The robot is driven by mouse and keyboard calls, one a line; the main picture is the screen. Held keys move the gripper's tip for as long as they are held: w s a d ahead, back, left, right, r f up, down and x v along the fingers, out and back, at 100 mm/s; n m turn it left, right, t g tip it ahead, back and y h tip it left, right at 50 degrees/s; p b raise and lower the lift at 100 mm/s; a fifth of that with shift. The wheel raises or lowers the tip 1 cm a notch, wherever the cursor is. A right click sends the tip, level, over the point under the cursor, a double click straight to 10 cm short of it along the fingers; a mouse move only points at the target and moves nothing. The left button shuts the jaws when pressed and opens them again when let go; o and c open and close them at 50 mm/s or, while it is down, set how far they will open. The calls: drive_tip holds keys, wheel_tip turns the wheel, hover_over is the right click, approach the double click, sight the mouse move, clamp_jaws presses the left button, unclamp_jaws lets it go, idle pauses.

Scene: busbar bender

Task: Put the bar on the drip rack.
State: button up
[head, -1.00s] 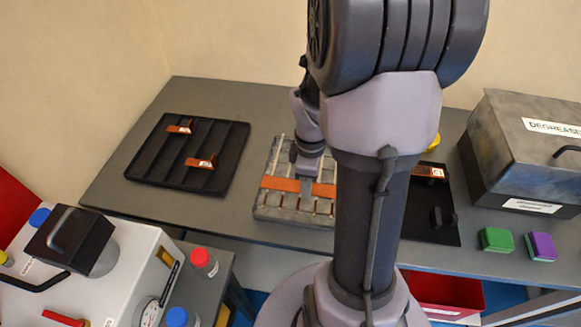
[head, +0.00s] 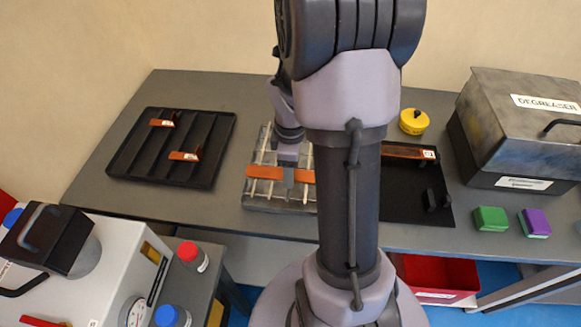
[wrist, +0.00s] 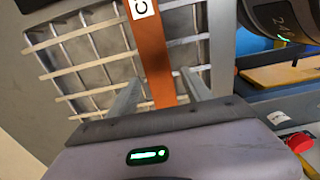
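The copper-orange bar (head: 265,172) lies crosswise on the drip rack (head: 282,205), a grey tray with pale rods. Part of the bar is hidden behind my gripper (head: 289,178), which is down at its middle. In the wrist view the bar (wrist: 150,50), with a white label at its far end, runs between the two fingers of my gripper (wrist: 163,80). The fingers stand apart, with a small gap beside the bar on the right. The rack's metal grid (wrist: 95,55) lies beneath the bar.
A black slotted tray (head: 125,155) holds two small copper pieces to the left. To the right are a black tray (head: 400,195) with another bar (head: 408,151), a yellow round object (head: 414,121), the degreaser box (head: 520,120), and green (head: 490,218) and purple (head: 535,223) blocks.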

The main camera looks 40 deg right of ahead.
wheel_tip(320, 180, up, 12)
drive_tip(key=p, duration=0.6)
drive_tip(key=a+r+m+t, duration=0.2)
drive_tip(key=a+r+m, duration=0.2)
drive_tip(key=a+r, duration=0.35)
drive_tip(key=s+a+r+m+t, duration=0.1)
drive_tip(key=s+a+r+m, duration=0.1)
drive_tip(key=a, duration=0.3)
drive_tip(key=s+a+r+m+t+y, duration=0.1)
drive_tip(key=s+a+r+m, duration=0.1)
drive_tip(key=a, duration=0.4)
drive_tip(key=s+a+r+m+t+y, duration=0.1)
drive_tip(key=s+a+r+m, duration=0.1)
drive_tip(key=s+a+m, duration=0.2)
drive_tip(key=shift+s+a+r+m+t, duration=0.3)
drive_tip(key=shift+s+a+r+t, duration=0.1)
drive_tip(key=shift+s+a, duration=0.35)
drive_tip(key=shift+d, duration=0.1)
